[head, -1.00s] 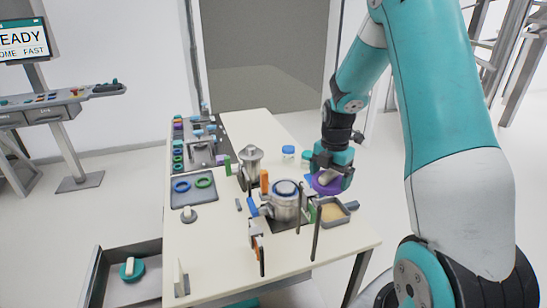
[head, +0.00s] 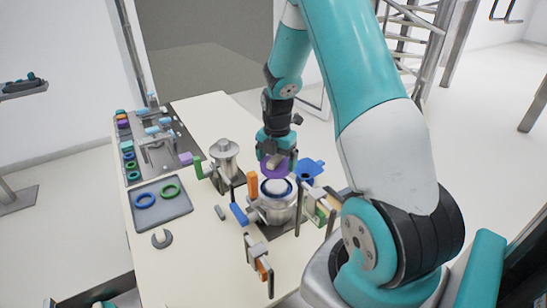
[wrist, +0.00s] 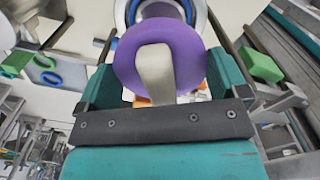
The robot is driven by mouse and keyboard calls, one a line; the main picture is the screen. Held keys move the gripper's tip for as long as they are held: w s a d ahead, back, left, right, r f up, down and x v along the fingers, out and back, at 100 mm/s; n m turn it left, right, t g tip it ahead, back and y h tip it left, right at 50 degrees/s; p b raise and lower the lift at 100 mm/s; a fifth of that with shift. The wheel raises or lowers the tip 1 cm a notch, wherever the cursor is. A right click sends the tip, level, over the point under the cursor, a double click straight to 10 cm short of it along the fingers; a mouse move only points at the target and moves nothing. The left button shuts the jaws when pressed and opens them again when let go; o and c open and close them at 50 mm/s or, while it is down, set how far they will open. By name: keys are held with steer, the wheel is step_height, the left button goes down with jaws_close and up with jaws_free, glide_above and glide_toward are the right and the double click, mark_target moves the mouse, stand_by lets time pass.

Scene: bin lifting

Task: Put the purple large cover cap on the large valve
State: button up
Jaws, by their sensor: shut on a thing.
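The purple large cover cap (head: 270,170) is held by its pale grip bar under my gripper (head: 275,157). My gripper is shut on that bar. The large valve (head: 273,212) is a silver body with a blue ring on top, standing on the table. The cap is just above and behind the valve's ring in the head view; I cannot tell whether they touch. In the wrist view the cap (wrist: 127,62) fills the upper middle between my gripper's fingers (wrist: 160,80). The valve's blue and white ring (wrist: 203,14) shows partly behind it; the rest is hidden.
Orange, blue and green handled clamps (head: 252,184) stand around the valve. A second silver vessel (head: 225,160) stands to its left. A grey tray (head: 178,212) holds a blue and a green ring. A blue-topped item (head: 309,168) is right of my gripper. The front left tabletop is mostly clear.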

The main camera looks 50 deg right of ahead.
steer(key=b, duration=0.4)
glide_above(277, 184)
steer(key=f, duration=0.5)
steer(key=shift+a, duration=0.2)
steer(key=shift+f, duration=0.4)
steer(key=shift+d, duration=0.25)
steer(key=shift+f+b, duration=0.5)
steer(key=shift+f, duration=0.5)
stand_by(2.7)
steer(key=o, duration=0.5)
steer(key=shift+r+p, duration=2.45)
steer(key=shift+r, duration=0.75)
